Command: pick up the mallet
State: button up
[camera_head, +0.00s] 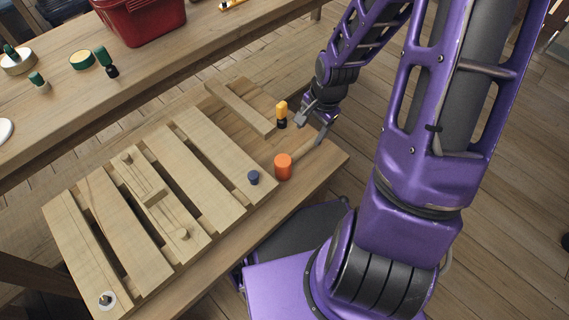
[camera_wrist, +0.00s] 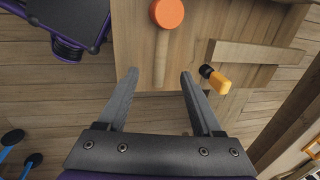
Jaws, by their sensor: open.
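The mallet has an orange head (camera_head: 283,167) and a pale wooden handle. It lies on the wooden bench at its right end. In the wrist view the orange head (camera_wrist: 167,13) is at the top, and the handle (camera_wrist: 161,60) runs down toward the space between my fingers. My gripper (camera_head: 313,130) is open and empty near the handle's far end. In the wrist view my gripper's two fingers (camera_wrist: 159,75) are spread to either side of the handle's line, and nothing is between them but the handle's end and the floor beyond.
A yellow-and-black tool (camera_head: 281,115) stands close to the left of my gripper; it also shows near the right finger (camera_wrist: 216,79). A wooden strip (camera_head: 240,107) lies behind it. A blue peg (camera_head: 253,177) stands on a slat. A red bin (camera_head: 140,20) stands on the back table.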

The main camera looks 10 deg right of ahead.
aim_at(301, 150)
jog(key=w+f+b, duration=0.1)
jog(key=f, duration=0.3)
jog(key=a+f+b, duration=0.1)
jog(key=f, duration=0.4)
jog(key=w+f+b, duration=0.1)
jog(key=f+b, duration=0.1)
jog(key=f, duration=0.2)
jog(key=shift+w+a+f, duration=0.15)
jog(key=shift+w+f, duration=0.05)
jog(key=shift+w, duration=0.15)
grip_shut()
